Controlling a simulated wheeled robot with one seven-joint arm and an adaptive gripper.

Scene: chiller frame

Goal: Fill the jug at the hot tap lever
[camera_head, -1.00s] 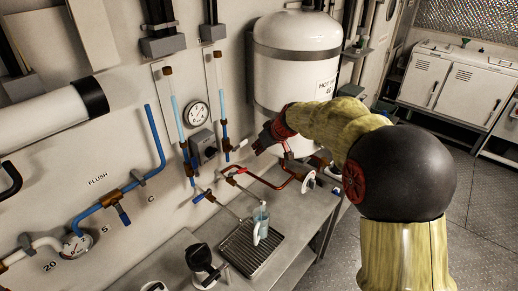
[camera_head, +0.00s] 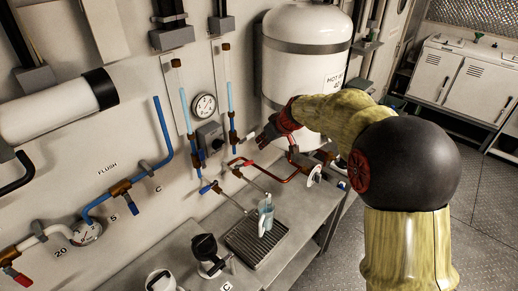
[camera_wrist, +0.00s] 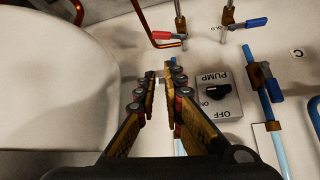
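A small clear jug (camera_head: 265,218) with pale blue liquid and a white handle stands upright on the drip tray (camera_head: 242,252), under the tap spouts. A tap with a red lever (camera_head: 248,163) is on the wall above it, and the red lever also shows in the wrist view (camera_wrist: 163,35). A blue-levered tap (camera_head: 208,187) is to its left; a blue lever (camera_wrist: 256,22) shows in the wrist view. My gripper (camera_head: 258,139) is raised near the wall, above and apart from the jug. In the wrist view its fingers (camera_wrist: 163,70) are apart, with nothing clearly held between them.
A PUMP switch box (camera_wrist: 217,95) sits on the wall close beside the fingers. A white hot water tank (camera_head: 305,75) stands right behind my arm. Red pipework (camera_head: 277,182) and a white handwheel (camera_head: 314,175) are right of the taps. A black-lidded vessel (camera_head: 207,255) stands left of the tray.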

